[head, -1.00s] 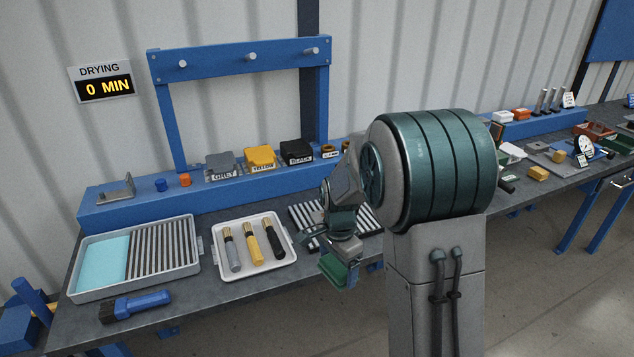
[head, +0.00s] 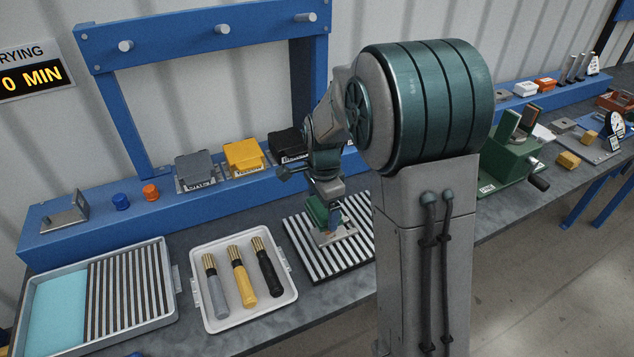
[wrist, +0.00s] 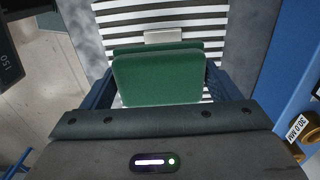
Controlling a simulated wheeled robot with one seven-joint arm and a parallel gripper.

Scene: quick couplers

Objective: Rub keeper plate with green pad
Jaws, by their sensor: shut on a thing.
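My gripper (wrist: 162,84) is shut on the green pad (wrist: 165,76), with a blue finger on each side of it. In the head view the gripper (head: 328,205) is low over the black-and-white striped rack (head: 302,258), and the green pad (head: 316,210) shows partly behind it. A small pale grey plate (wrist: 163,36), which looks like the keeper plate, lies on the rack just beyond the pad in the wrist view. It also shows below the gripper in the head view (head: 338,237). I cannot tell whether pad and plate touch.
Left of the rack are a white tray (head: 205,258) with three brushes and a grey tray (head: 165,335) with a cyan area and slats. A blue ledge (head: 100,240) with lidded boxes runs behind. A green vise (head: 510,160) stands to the right.

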